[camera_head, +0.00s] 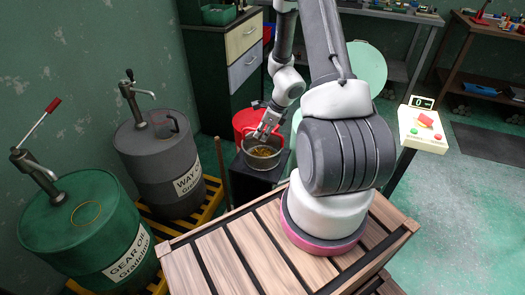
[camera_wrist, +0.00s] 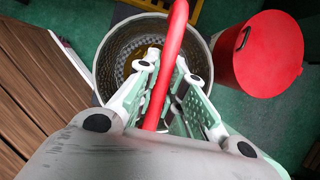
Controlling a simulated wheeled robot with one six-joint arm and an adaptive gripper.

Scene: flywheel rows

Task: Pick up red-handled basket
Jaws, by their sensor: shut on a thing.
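The basket (camera_head: 262,155) is a round metal mesh basket with yellowish contents. In the head view it is at the black stand near the middle, partly behind my gripper (camera_head: 266,132). In the wrist view the basket (camera_wrist: 112,56) lies below my gripper (camera_wrist: 165,74), and its red handle (camera_wrist: 173,40) runs up between the fingers. The fingers are closed around the handle. I cannot tell whether the basket rests on the stand or hangs just above it.
A red lidded can (camera_wrist: 262,55) stands right beside the basket; it also shows behind it in the head view (camera_head: 246,119). A black stand (camera_head: 258,178) is under the basket. Grey (camera_head: 160,165) and green drums (camera_head: 85,235) stand at left. A control box (camera_head: 423,128) is at right.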

